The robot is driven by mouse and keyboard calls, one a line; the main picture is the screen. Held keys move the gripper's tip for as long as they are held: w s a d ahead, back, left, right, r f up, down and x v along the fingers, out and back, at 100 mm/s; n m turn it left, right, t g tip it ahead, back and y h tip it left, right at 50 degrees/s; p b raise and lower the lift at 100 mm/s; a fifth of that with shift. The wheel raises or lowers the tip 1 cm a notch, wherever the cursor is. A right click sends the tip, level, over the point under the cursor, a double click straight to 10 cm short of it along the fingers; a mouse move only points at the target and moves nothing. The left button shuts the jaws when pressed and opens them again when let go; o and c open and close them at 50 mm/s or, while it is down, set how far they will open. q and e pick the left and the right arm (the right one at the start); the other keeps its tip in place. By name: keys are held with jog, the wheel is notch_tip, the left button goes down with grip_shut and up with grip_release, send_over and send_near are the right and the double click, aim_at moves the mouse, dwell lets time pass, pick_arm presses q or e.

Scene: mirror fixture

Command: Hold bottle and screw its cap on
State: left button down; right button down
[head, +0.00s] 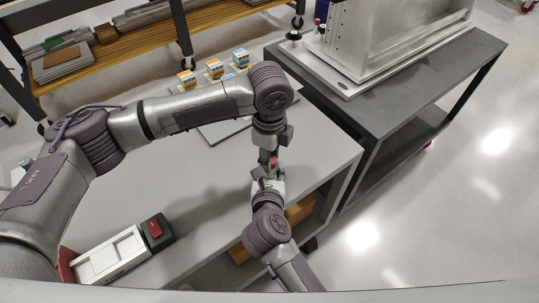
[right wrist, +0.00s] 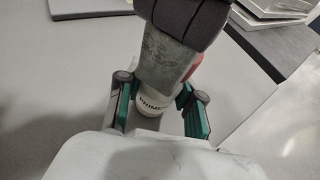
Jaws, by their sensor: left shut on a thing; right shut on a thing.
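The bottle (right wrist: 152,104) is white with dark lettering and shows between the green-padded fingers of my right gripper (right wrist: 155,108) in the right wrist view. My right gripper (head: 267,184) is shut on it, just above the table's front right part in the head view. My left gripper (head: 267,156) comes down from above, directly over the bottle, and is shut on the cap. The cap is mostly hidden; a small red patch (head: 273,161) at the left fingertips may be part of it. I cannot tell how the cap sits on the bottle's neck.
The grey table (head: 205,195) is mostly clear in the middle. A white and black device (head: 112,256) stands at its front left. Several small boxes (head: 214,68) stand at the back. A dark cart (head: 400,95) with a metal fixture (head: 390,35) is at right.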

pick_arm(q)
jog(key=c, duration=0.7)
grip_release()
notch_tip(320, 180, up, 12)
pick_arm(e)
jog(key=c, duration=0.7)
grip_release()
jog(key=shift+o, duration=0.2)
jog(key=shift+s, duration=0.1)
